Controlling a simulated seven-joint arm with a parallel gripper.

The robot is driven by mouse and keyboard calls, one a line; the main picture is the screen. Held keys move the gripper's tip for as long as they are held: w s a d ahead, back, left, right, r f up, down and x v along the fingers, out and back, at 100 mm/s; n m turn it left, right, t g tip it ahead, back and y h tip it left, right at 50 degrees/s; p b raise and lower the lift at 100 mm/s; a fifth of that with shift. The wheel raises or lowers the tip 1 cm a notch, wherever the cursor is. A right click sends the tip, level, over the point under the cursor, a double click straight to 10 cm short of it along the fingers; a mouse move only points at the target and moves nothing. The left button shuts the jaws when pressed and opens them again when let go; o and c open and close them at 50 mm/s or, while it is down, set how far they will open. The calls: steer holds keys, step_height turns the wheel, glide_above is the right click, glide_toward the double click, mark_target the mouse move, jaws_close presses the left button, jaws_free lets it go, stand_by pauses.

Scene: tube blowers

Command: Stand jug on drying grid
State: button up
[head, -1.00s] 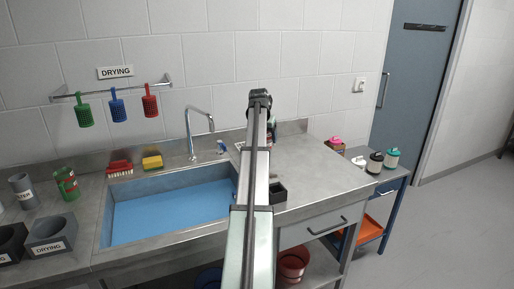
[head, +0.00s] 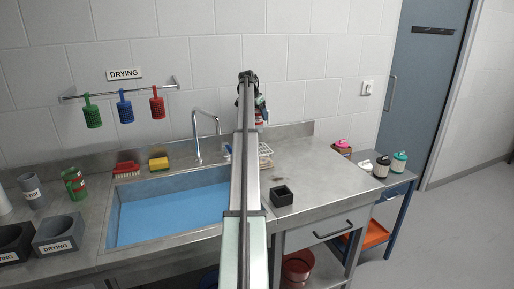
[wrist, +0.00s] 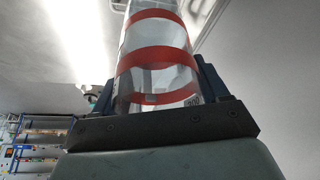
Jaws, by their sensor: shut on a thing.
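The jug, clear with broad red bands, stands out large in the wrist view (wrist: 158,60). My gripper (wrist: 155,88) is shut on it, with a dark finger on each side. In the head view my gripper is up near the wall behind the counter, mostly hidden by my own arm, and a small part of the jug (head: 261,117) shows beside the arm. The drying grid, a pale wire rack (head: 265,155), lies on the counter right of the tap, below the jug in the picture. My arm hides its left part.
A small black open box (head: 282,196) stands on the counter in front of the grid. The tap (head: 205,135) and the blue-floored sink (head: 165,213) are to the left. The counter right of the grid is clear. A side cart (head: 385,190) holds several bottles.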

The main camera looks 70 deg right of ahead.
steer(key=shift+f, duration=4.95)
steer(key=shift+f, duration=0.1)
steer(key=o, duration=1.1)
steer(key=shift+c, duration=0.2)
steer(key=v, duration=1.2)
